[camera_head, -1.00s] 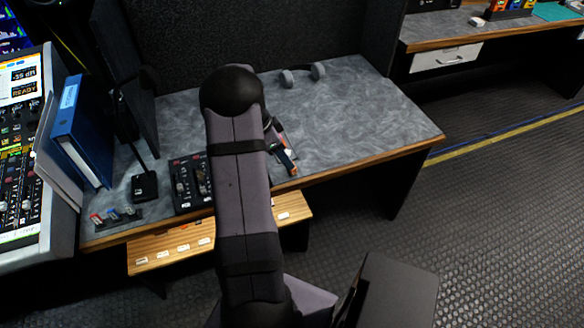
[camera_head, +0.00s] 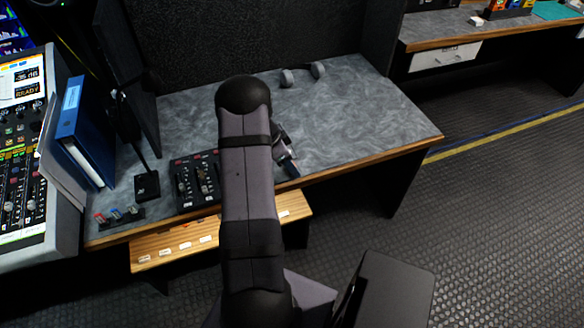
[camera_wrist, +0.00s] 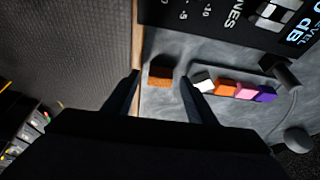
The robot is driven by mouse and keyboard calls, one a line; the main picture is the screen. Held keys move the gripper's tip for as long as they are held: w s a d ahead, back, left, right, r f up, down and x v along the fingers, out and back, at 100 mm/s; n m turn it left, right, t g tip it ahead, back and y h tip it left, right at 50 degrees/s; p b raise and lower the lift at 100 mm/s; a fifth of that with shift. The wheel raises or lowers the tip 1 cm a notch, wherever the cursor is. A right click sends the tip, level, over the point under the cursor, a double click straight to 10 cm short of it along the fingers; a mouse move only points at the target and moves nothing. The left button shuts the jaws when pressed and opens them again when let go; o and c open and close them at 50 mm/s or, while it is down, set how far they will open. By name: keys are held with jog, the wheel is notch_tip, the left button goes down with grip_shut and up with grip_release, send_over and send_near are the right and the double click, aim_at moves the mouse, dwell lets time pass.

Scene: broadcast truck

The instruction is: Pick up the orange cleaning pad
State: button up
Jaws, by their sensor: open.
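In the wrist view a small orange-brown block, which looks like the orange cleaning pad (camera_wrist: 160,77), lies on the grey desk near its wooden edge. My gripper (camera_wrist: 160,82) is open, with one finger to each side of the pad in that view. I see no finger touching it, and the height gap is unclear. In the head view part of my gripper (camera_head: 287,161) shows beside my arm, over the desk's front edge. The pad is hidden in that view.
Right of the pad in the wrist view, a holder carries a white, an orange (camera_wrist: 226,88), a pink and a purple piece. A dark panel (camera_wrist: 225,20) with dB markings lies beyond. Headphones (camera_head: 288,77) rest at the desk's back. The desk's right side (camera_head: 370,110) is clear.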

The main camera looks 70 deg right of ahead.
jog(key=shift+c, duration=0.7)
jog(key=c, duration=1)
jog(key=shift+r, duration=0.1)
notch_tip(320, 180, up, 10)
jog(key=shift+f+b, duration=0.1)
jog(key=shift+b, duration=0.85)
